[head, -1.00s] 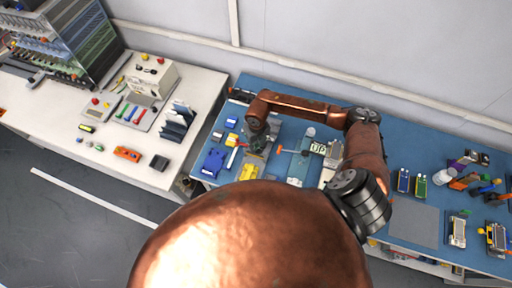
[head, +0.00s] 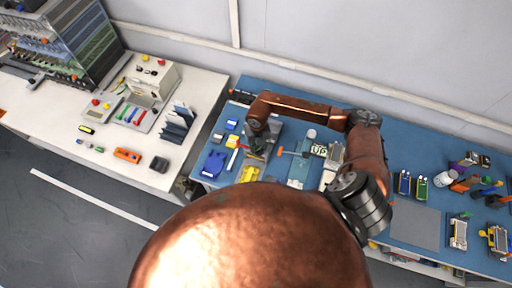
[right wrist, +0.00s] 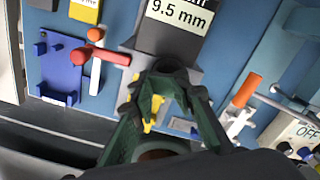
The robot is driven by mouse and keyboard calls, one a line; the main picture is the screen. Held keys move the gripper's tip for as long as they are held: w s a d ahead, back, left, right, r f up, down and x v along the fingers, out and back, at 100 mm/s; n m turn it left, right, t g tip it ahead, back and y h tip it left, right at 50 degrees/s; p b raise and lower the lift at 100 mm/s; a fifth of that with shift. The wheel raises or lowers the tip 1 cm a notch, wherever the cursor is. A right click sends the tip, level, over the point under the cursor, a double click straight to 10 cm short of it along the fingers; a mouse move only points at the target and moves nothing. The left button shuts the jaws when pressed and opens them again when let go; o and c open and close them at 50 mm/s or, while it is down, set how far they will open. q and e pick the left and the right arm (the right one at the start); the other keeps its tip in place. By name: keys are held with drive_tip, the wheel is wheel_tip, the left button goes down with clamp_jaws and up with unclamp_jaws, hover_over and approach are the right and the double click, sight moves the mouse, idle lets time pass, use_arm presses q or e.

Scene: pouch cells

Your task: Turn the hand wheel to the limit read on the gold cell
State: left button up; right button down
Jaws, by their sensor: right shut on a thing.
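My right gripper (head: 257,143) reaches down over a grey fixture on the blue table. In the right wrist view its green fingers (right wrist: 168,82) close in front of the fixture (right wrist: 185,50), below a sign (right wrist: 180,14) reading "9.5 mm". The hand wheel is mostly hidden by the fingers, and I cannot make out its rim or angle. A yellow part (right wrist: 152,112) shows between the fingers. My left gripper is not in view.
A blue bracket (right wrist: 60,70) lies left of the fixture. An orange-handled tool (right wrist: 244,92) and a panel (right wrist: 300,130) marked "OFF" are at right. Two small upright cells (head: 412,185) stand further right on the table. A white table (head: 60,115) is at left.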

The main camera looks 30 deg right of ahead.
drive_tip(key=c, duration=1.9)
unclamp_jaws()
drive_tip(key=shift+s+d+f, duration=0.1)
drive_tip(key=shift+s+d, duration=0.1)
drive_tip(key=shift+d, duration=0.25)
drive_tip(key=shift+s+d+f, duration=0.1)
drive_tip(key=shift+s+d, duration=0.1)
drive_tip(key=shift+d, duration=0.2)
drive_tip(key=shift+c, duration=0.2)
drive_tip(key=o, duration=0.5)
drive_tip(key=shift+w+a, duration=0.1)
drive_tip(key=shift+a, duration=0.15)
drive_tip(key=shift+a+r, duration=0.1)
drive_tip(key=shift+r, duration=0.1)
wheel_tip(320, 180, up, 12)
drive_tip(key=shift+f, duration=0.1)
